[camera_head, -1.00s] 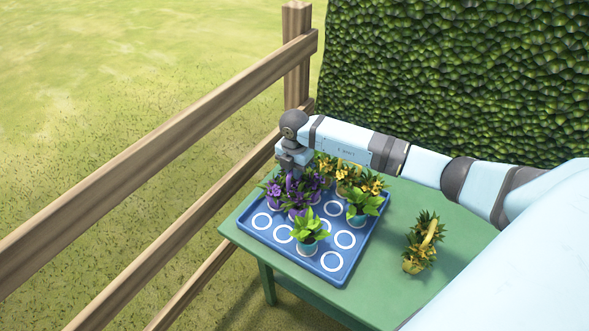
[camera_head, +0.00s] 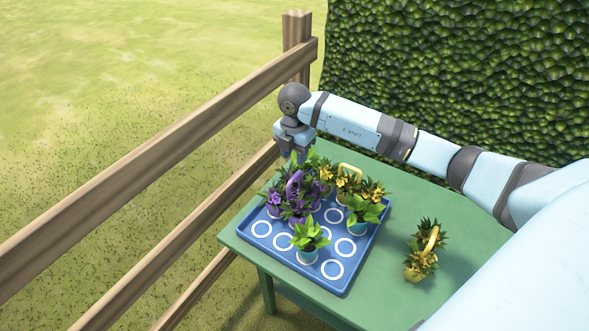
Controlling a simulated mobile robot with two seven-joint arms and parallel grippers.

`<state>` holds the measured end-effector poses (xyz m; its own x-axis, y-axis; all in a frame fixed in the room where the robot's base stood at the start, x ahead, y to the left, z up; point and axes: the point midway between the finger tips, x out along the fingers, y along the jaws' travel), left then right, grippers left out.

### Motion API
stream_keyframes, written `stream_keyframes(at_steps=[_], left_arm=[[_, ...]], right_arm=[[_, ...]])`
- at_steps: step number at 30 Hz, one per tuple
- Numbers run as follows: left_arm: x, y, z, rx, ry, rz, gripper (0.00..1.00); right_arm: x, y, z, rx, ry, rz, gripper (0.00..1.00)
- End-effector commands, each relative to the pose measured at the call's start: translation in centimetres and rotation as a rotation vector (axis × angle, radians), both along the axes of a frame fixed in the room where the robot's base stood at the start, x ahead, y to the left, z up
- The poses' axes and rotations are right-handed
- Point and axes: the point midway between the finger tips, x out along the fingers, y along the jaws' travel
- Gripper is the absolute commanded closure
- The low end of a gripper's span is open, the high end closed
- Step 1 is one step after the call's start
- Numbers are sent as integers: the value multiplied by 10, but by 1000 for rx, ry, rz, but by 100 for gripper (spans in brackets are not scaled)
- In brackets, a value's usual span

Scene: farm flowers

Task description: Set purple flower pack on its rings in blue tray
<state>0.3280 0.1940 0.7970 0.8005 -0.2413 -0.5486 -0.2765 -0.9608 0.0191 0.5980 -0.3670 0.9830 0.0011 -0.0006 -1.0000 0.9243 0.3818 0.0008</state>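The purple flower pack (camera_head: 295,207), with a purple handle, stands in the left back part of the blue tray (camera_head: 345,291). Its base and the rings under it are hidden by its leaves and flowers. My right gripper (camera_head: 294,158) is above and behind the pack, clear of its handle, and appears empty. Its fingers point down and look parted. My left gripper is not in view.
A yellow flower pack (camera_head: 349,177) stands at the tray's back right. Green plants (camera_head: 308,237) stand in the tray among bare white rings. Another yellow pack (camera_head: 421,262) stands on the green table (camera_head: 462,237). A wooden fence (camera_head: 150,195) runs along the left; a hedge (camera_head: 460,80) stands behind.

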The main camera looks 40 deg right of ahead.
Motion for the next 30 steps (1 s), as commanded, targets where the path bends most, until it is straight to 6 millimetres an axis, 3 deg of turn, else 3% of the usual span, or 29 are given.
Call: stream_keyframes(at_steps=[6, 10, 13, 15, 18, 19, 21, 24, 27, 30], left_arm=[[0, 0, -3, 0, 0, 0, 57], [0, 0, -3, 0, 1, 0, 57], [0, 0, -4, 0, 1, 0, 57], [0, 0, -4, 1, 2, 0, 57], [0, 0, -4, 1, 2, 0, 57], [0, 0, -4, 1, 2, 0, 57], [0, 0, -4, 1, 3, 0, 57], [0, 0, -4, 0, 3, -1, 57], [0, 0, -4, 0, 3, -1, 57], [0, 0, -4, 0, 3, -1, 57]], right_arm=[[0, 0, 27, 1, 0, 2, 61], [-7, 20, 19, 80, 7, 55, 61], [-26, 71, -7, 302, 7, 179, 61], [-50, 126, -24, 562, -20, 281, 61], [-86, 200, -26, 982, -126, 337, 61], [-94, 216, -22, 1099, -172, 324, 61], [-109, 243, -11, 1343, -297, 240, 61], [-119, 255, 0, 1590, -496, -6, 61], [-124, 242, -9, 1681, -669, -364, 61], [-137, 215, -44, 1611, -765, -766, 61]])
